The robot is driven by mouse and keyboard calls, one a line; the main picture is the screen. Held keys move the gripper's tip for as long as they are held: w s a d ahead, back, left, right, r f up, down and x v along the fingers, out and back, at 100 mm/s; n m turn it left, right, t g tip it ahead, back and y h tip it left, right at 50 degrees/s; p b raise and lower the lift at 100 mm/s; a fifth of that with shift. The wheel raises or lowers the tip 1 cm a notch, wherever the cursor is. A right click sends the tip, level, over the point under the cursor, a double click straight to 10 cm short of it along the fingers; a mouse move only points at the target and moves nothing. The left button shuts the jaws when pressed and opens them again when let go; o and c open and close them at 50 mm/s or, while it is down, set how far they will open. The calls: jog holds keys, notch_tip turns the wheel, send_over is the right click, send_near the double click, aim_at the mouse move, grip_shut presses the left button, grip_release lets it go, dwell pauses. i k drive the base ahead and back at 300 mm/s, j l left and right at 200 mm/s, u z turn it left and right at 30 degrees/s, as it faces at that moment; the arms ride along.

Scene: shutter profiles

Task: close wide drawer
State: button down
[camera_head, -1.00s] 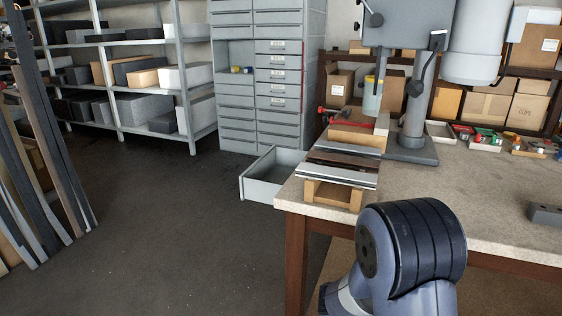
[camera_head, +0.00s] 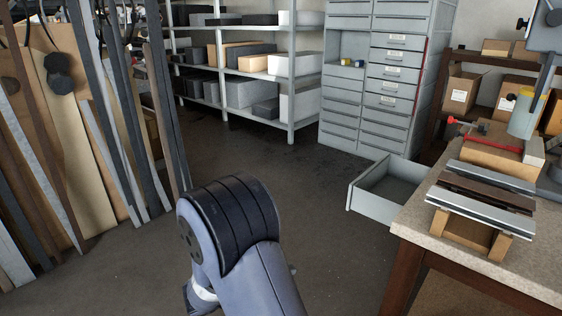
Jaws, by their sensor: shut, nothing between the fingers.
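A wide grey drawer (camera_head: 358,200) stands pulled out low at the foot of the tall grey drawer cabinet (camera_head: 351,107). My gripper is not visible.
The workbench (camera_head: 412,222) stands right of the drawer, with profiles (camera_head: 484,193) on a wooden stand at its corner. Long profiles lean at the left. Shelving (camera_head: 291,95) stands at the back. The dark floor (camera_head: 330,240) left of the drawer is clear.

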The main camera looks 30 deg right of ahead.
aim_at(379, 192)
jog(key=i+j+u, duration=0.15)
jog(key=i, duration=0.4)
jog(key=i+u, duration=0.15)
jog(key=i, duration=0.45)
jog(key=i+l+z, duration=0.1)
jog(key=i+z, duration=0.2)
jog(key=z, duration=0.15)
jog(key=i+z, duration=0.3)
jog(key=z, duration=0.15)
jog(key=i+j+z, duration=0.1)
jog(key=i+z, duration=0.35)
jog(key=i+j+z, duration=0.15)
jog(key=z, duration=0.3)
jog(key=i+j+z, duration=0.15)
jog(key=i+z, duration=0.3)
jog(key=i+j+z, duration=0.25)
jog(key=z, duration=0.25)
jog(key=i, duration=0.1)
